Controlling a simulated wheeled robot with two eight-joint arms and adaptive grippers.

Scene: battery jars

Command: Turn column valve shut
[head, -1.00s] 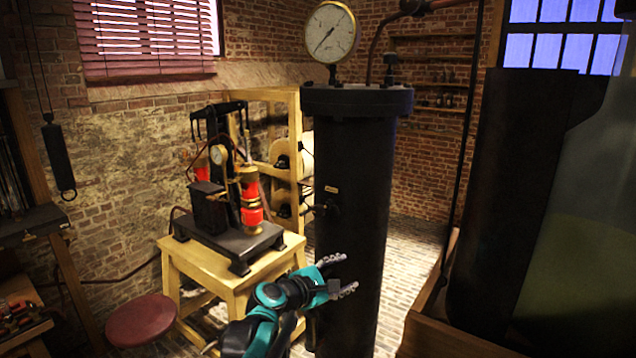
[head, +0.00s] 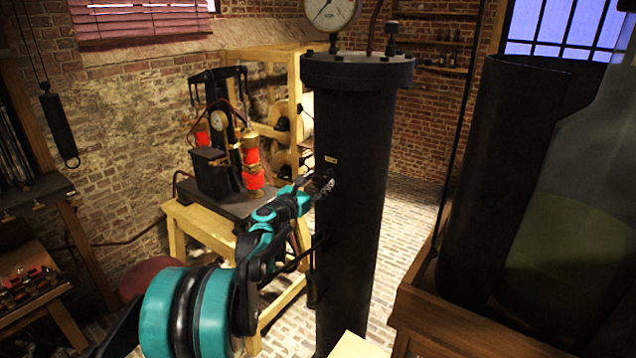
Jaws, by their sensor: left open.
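The tall black column (head: 352,230) stands upright in the middle of the head view, with a bolted flange and a round white gauge (head: 332,10) on top. A small label plate (head: 331,160) is on its face. My left gripper (head: 322,184) is open at the column's left side, just below the label, where the small dark valve sits. The fingers largely hide the valve, and I cannot tell whether they touch it. My right gripper is not in view.
A yellow wooden table (head: 205,222) with a black apparatus and red cylinders stands left behind my arm. A wooden-edged bench (head: 460,318) with a large dark cylinder and glass vessel is close on the right. A dark red stool (head: 150,275) is partly hidden.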

